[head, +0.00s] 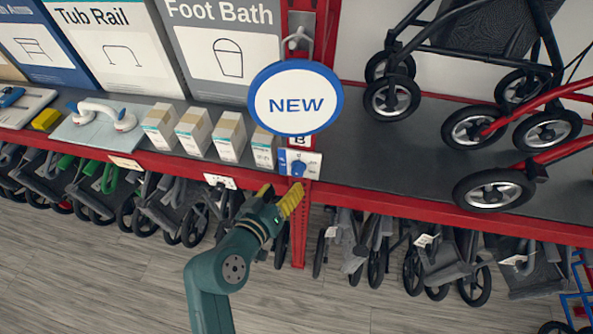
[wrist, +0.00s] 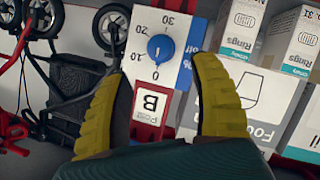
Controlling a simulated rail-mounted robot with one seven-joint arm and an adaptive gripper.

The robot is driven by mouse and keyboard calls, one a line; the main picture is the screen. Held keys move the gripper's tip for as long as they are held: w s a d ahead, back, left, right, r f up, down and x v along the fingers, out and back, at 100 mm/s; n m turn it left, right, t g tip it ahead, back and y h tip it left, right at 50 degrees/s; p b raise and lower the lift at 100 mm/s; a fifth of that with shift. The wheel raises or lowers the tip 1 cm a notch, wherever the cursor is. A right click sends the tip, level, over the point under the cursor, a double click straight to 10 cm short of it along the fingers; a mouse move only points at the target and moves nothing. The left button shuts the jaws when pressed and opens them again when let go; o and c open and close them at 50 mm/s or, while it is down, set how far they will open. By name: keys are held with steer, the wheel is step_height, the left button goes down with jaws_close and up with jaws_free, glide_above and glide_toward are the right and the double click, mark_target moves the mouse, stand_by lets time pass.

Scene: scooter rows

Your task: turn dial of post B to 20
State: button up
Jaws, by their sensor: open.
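The dial of post B is a blue knob (head: 298,169) on a small white panel with a blue side, on the red post at the shelf's front edge. In the wrist view the knob (wrist: 160,48) shows upside down among the numbers 0, 10, 20 and 30. Its white mark seems to line up with 0, but is small. My gripper (head: 281,196) is open and empty just below the panel. In the wrist view its yellow fingers (wrist: 160,58) lie either side of the knob, apart from it.
A round NEW sign (head: 295,98) hangs above the dial. Small boxes (head: 229,136) stand on the shelf left of the post. Rollators (head: 494,128) stand on the shelf at right. Folded walkers (head: 440,255) fill the space below. Open floor (head: 100,290) lies in front.

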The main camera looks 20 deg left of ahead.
mark_target(296, 174)
steer(key=x, duration=0.8)
steer(key=shift+w+f, duration=0.1)
jaws_close()
